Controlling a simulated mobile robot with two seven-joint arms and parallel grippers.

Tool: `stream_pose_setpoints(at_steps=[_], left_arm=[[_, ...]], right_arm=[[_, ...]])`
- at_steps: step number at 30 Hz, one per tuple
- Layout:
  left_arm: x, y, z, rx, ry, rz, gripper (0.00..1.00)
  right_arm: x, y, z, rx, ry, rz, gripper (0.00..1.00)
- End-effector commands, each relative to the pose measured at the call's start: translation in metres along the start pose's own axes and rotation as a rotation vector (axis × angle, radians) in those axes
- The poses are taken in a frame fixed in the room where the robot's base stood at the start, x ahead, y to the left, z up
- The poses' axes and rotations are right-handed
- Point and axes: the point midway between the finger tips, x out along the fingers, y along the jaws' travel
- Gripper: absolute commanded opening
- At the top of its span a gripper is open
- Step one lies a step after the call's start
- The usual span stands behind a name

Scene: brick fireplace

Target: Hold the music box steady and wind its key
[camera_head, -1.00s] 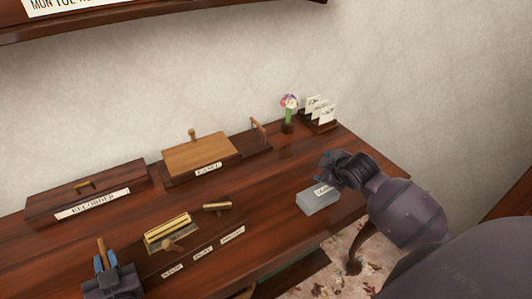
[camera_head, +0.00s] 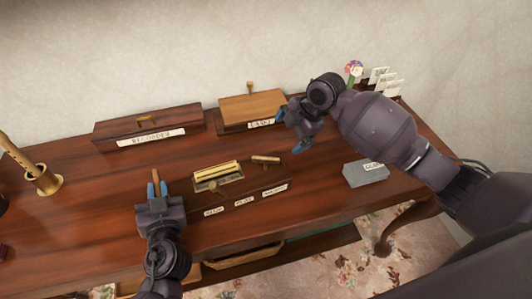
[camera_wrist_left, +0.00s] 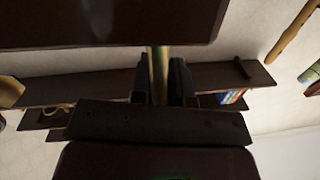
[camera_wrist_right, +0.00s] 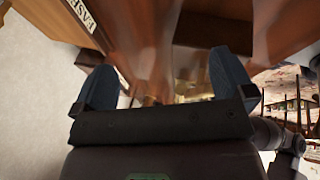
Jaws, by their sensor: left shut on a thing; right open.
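The music box (camera_head: 235,202) is likely the low dark wooden case with a brass cylinder (camera_head: 217,172) in the middle of the desk. A small light bar (camera_head: 265,159) and a knob (camera_head: 213,187) show on it; I cannot tell which is the key. My left gripper (camera_head: 157,187) is to the left of the case, shut on a thin wooden stick (camera_head: 155,175). The stick also shows between the fingers in the left wrist view (camera_wrist_left: 159,70). My right gripper (camera_head: 291,130) is open and empty, above the desk behind and right of the case.
A dark box labelled recorder (camera_head: 150,128) and a box with a light wooden lid (camera_head: 254,108) stand along the wall. A grey block (camera_head: 366,174) lies at the right front edge.

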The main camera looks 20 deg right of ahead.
Motion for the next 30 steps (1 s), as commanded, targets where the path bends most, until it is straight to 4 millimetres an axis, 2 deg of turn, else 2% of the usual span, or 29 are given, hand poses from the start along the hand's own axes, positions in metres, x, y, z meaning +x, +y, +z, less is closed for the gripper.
stream_pose_setpoints(at_steps=[1,6,15,24,30], left_arm=[[0.0,0.0,0.001,0.0,-0.001,0.0,0.0],[0.0,0.0,0.001,0.0,-0.001,0.0,0.0],[0.0,0.0,0.0,0.0,-0.001,0.0,0.0],[0.0,0.0,0.001,-0.001,-0.001,0.0,0.0],[0.0,0.0,0.001,-0.001,-0.001,0.0,0.0]], right_arm=[[-0.003,0.007,-0.011,-0.064,0.012,-0.04,1.0],[-0.011,0.016,-0.041,-0.279,0.061,-0.189,1.0],[-0.041,0.028,-0.078,-0.627,0.152,-0.442,1.0],[-0.068,0.034,-0.091,-0.816,0.223,-0.594,1.0],[-0.066,0.03,-0.093,-0.842,0.237,-0.617,1.0]])
